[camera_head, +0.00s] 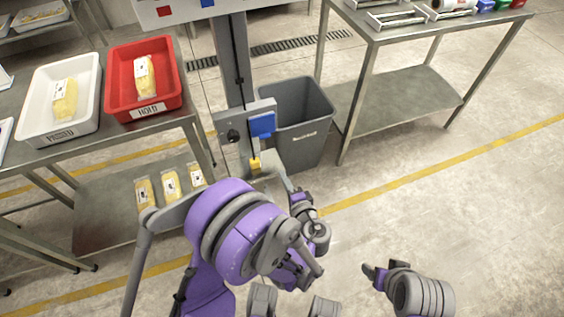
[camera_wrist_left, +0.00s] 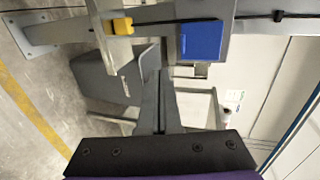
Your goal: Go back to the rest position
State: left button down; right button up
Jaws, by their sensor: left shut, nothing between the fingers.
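My left gripper (camera_head: 284,178) is in the middle of the head view, at the end of my purple arm, just below the post with the blue pad. Its fingers are closed together with nothing between them. In the left wrist view the shut fingers (camera_wrist_left: 164,95) point towards the grey bin and the post. What seems to be my right gripper (camera_head: 374,272) shows at the lower right of the head view, over bare floor, far from any object. Its fingers are too small and turned to tell how they stand.
A white tray (camera_head: 30,118) and a red tray (camera_head: 115,85), each holding a yellow pack, stand on the left table. Several packs lie on its lower shelf (camera_head: 105,215). The blue pad (camera_head: 262,125), yellow part (camera_head: 254,164) and grey bin (camera_head: 300,140) are near my left gripper. Floor at right is clear.

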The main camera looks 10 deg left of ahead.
pick_arm(q)
jog(key=shift+s, duration=0.15)
jog(key=s+a+r+n+g+h, duration=0.25)
jog(key=s+a+n+g, duration=0.3)
jog(key=s+a, duration=0.3)
jog(key=s+d+r+n+g+h, duration=0.1)
jog(key=s+r+n+h, duration=0.15)
jog(key=s, duration=0.45)
jog(key=s+r+n+g+h, duration=0.1)
jog(key=s+n+h, duration=0.2)
jog(key=s, duration=0.4)
notch_tip(320, 180, up, 21)
jog(key=w+p, duration=0.2)
jog(key=p, duration=1.6)
jog(key=shift+w+t, duration=0.15)
jog(key=shift+t, duration=0.2)
pick_arm(e)
notch_tip(320, 180, up, 21)
jog(key=w, duration=0.1)
jog(key=shift+w+t, duration=0.4)
